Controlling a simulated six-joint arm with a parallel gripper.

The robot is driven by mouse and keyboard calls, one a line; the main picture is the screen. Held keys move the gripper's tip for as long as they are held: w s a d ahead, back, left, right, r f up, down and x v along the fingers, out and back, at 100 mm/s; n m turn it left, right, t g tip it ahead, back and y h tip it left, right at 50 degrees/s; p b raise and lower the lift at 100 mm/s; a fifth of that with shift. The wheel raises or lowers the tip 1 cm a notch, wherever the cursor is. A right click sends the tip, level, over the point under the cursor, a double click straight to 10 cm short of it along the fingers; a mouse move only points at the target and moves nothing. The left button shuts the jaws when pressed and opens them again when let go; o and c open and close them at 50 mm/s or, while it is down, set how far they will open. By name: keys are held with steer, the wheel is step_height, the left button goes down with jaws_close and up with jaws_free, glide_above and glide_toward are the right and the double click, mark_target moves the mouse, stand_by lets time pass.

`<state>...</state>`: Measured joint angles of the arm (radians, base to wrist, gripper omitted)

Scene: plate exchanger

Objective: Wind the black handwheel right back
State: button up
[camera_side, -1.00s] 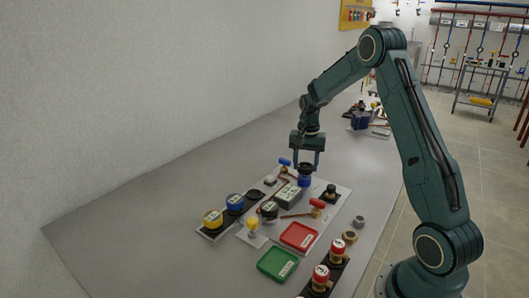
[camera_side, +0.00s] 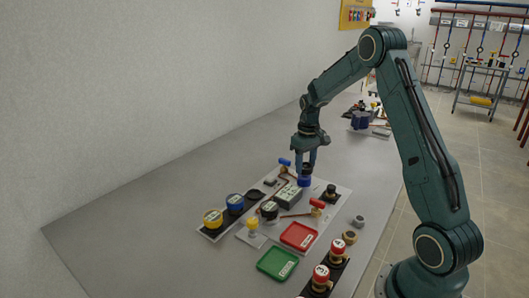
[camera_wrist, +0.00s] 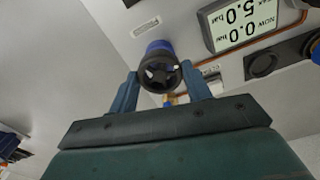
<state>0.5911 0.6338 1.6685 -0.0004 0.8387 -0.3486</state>
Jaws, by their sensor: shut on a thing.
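The black handwheel (camera_wrist: 161,75) sits on top of a blue body (camera_wrist: 160,47) in the wrist view. In the side view my gripper (camera_side: 306,168) points straight down and is turned nearly edge-on. A display (camera_wrist: 258,25), upside down in the wrist view, reads 5.0 bar and NOW 0.0 bar.
A red-handled lever (camera_side: 317,203), a blue-handled lever (camera_side: 285,161) and a black knob (camera_side: 330,191) stand close by. Red (camera_side: 298,236) and green (camera_side: 278,263) trays lie in front. The table's left part is clear.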

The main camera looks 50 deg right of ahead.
mark_target(306, 165)
steer(key=shift+n, duration=1.7)
steer(key=o, duration=1)
steer(key=shift+c, duration=0.2)
steer(key=shift+r, duration=0.15)
step_height(306, 165, up, 14)
steer(key=shift+f, duration=0.2)
steer(key=shift+a, duration=0.1)
